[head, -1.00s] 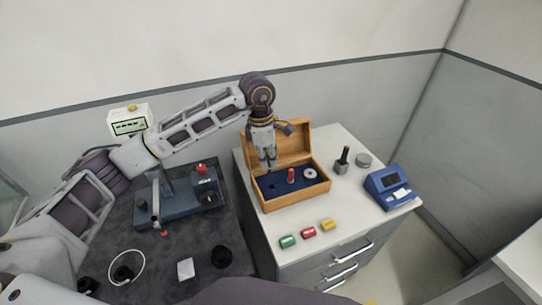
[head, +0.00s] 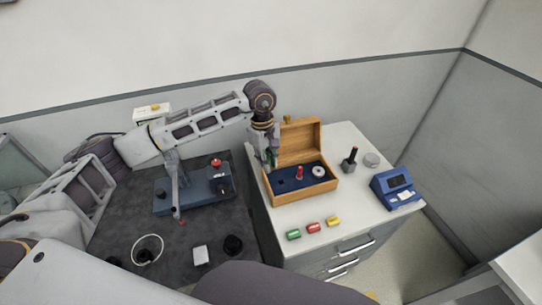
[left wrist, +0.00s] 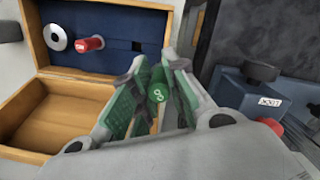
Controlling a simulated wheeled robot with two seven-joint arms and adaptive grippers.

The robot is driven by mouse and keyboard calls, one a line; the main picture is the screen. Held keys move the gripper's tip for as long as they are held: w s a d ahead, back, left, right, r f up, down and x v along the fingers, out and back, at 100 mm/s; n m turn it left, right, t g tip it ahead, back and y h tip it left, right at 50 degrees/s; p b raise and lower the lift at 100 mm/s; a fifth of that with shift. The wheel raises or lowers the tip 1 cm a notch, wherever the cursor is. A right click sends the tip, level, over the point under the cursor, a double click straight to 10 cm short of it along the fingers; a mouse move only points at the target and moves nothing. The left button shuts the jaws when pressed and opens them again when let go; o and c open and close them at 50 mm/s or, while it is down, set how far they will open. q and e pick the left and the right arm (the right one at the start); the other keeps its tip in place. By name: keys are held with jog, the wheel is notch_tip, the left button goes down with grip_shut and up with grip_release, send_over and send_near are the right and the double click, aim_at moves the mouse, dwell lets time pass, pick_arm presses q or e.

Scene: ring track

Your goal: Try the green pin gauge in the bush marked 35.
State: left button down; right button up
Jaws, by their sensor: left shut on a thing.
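In the head view a bit of green shows at the fingertips. A blue fixture (head: 180,201) with a red knob and a white label stands on the grey table, left of the gripper. I cannot read a 35 on any bush. My right gripper is not in view.
The wooden box (head: 268,188) holds a red pin (head: 299,172), a pale ring (head: 318,170) and an empty hole. Green (head: 293,234), red (head: 313,228) and yellow (head: 333,221) pieces lie in front. A blue device (head: 393,187) stands at right. A white ring (head: 147,237) lies on the table.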

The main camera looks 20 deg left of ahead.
pick_arm(q)
jog(key=s+a+f+m+y+p, duration=0.1)
jog(key=s+a+m+p, duration=0.2)
jog(key=m, duration=0.8)
jog(key=a+p, duration=0.2)
jog(key=p, duration=0.2)
jog(key=shift+s+a+g, duration=0.3)
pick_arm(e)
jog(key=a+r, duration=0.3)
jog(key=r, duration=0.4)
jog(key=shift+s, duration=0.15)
pick_arm(q)
jog(key=shift+s+a+f+m, duration=0.1)
jog(key=shift+a+f+m, duration=0.05)
jog(key=shift+m, duration=0.25)
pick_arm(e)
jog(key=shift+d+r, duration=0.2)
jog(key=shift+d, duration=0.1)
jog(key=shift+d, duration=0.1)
